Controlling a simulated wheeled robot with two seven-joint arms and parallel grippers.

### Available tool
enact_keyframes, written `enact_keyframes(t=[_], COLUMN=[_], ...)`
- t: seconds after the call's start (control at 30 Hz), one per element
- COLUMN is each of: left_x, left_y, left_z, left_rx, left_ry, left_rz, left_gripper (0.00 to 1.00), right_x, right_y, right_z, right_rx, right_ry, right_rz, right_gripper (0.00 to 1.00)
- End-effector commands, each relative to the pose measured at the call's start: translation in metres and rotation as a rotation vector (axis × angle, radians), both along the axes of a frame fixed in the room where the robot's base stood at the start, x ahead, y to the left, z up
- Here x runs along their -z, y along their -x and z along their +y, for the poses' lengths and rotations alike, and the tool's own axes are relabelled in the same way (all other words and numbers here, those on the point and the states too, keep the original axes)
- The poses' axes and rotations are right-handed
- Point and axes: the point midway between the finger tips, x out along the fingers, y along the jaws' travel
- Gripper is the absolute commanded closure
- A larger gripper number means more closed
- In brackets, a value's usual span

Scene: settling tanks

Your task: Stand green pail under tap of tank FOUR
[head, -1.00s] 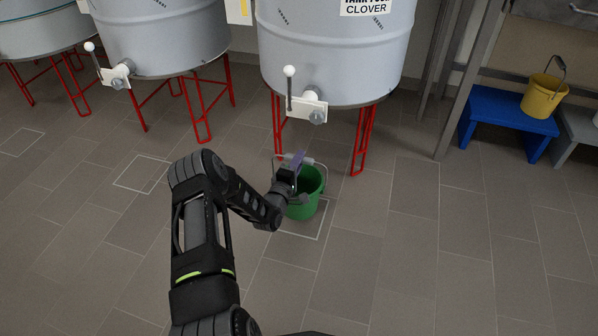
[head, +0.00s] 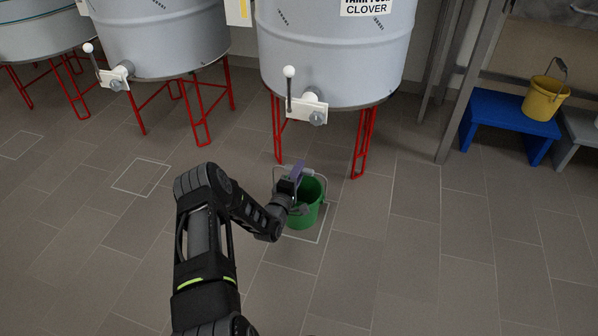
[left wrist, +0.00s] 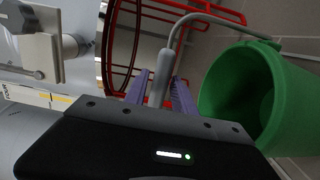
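The green pail (head: 308,208) is upright at a white floor outline in front of the tank marked CLOVER (head: 335,50), whose upper label line is cut off. The tank's tap (head: 316,117) is above and behind the pail. My left gripper (head: 297,174) is at the pail's raised handle. In the left wrist view its purple fingers (left wrist: 160,92) are closed on the grey handle grip (left wrist: 161,70), with the pail (left wrist: 262,95) at right. I cannot tell whether the pail's bottom touches the floor. My right gripper is out of view.
Red tank legs (head: 361,143) stand behind the pail. Other tanks with taps (head: 116,80) are to the left. A yellow pail (head: 544,98) sits on a blue stool (head: 508,113) at right, past a grey post (head: 462,90). The floor at front right is clear.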

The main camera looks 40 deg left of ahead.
Motion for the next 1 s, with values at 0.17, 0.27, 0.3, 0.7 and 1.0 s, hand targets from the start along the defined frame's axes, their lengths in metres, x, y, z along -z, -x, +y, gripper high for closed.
enact_keyframes(t=[0.17,0.27,0.3,0.7,1.0], left_x=[0.0,0.0,0.0,-0.006,-0.005], left_y=[0.0,0.0,0.0,0.033,0.095], left_z=[0.0,0.0,0.0,-0.008,-0.023], left_rx=[0.0,0.0,0.0,-0.002,-0.007], left_ry=[0.0,0.0,0.0,0.002,0.006], left_rz=[0.0,0.0,0.0,0.005,0.004], left_gripper=[0.58,0.58,0.58,0.58,0.58], right_x=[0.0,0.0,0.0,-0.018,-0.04], right_y=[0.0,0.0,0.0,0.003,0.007], right_z=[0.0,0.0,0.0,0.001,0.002], right_rx=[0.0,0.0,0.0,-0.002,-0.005], right_ry=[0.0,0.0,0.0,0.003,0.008], right_rz=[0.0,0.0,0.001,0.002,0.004], right_gripper=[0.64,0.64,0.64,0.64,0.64])
